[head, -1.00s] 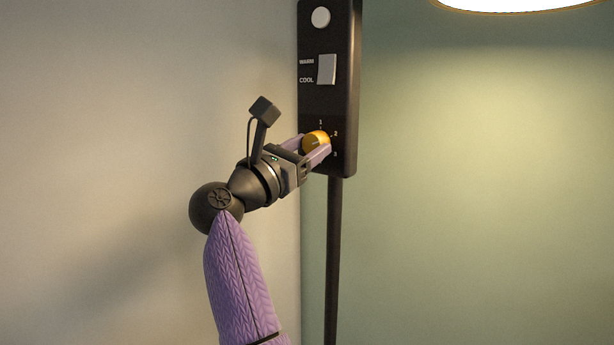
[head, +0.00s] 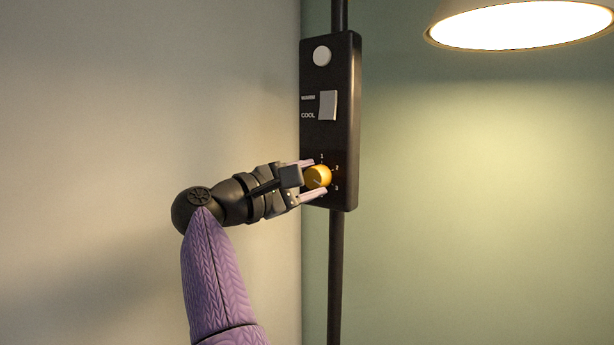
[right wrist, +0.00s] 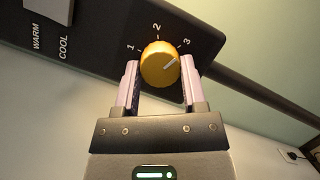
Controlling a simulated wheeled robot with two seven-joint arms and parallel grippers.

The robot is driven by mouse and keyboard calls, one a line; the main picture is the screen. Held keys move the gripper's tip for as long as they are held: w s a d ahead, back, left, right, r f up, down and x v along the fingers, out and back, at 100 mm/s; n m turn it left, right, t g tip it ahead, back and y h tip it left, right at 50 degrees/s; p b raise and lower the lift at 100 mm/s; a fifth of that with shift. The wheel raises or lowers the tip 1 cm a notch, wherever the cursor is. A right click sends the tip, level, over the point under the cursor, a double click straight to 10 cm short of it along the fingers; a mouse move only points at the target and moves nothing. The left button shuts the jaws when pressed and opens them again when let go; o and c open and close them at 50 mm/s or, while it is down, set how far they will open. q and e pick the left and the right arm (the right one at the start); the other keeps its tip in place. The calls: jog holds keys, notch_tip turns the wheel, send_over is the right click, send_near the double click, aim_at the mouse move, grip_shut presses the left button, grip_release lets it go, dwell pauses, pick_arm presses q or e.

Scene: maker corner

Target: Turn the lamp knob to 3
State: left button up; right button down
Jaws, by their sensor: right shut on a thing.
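The lamp knob (head: 318,177) is round and orange-gold, low on the black lamp panel, with the marks 1, 2 and 3 around it. My right gripper (head: 309,179) is shut on the knob, one pale purple finger on each side; both fingers (right wrist: 160,85) also show in the right wrist view. My left gripper is not in view.
A lit lampshade (head: 520,25) hangs at the upper right. A plain wall is close on the left.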

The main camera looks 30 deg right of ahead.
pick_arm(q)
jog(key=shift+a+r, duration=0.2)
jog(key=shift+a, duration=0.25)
pick_arm(e)
jog(key=shift+m, duration=0.5)
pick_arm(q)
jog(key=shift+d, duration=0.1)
pick_arm(e)
jog(key=shift+c, duration=2.3)
grip_release()
jog(key=o, duration=0.3)
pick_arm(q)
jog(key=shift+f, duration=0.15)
pick_arm(e)
jog(key=a, duration=0.6)
jog(key=a+f, duration=0.1)
jog(key=a, duration=0.2)
jog(key=shift+s+a, duration=0.4)
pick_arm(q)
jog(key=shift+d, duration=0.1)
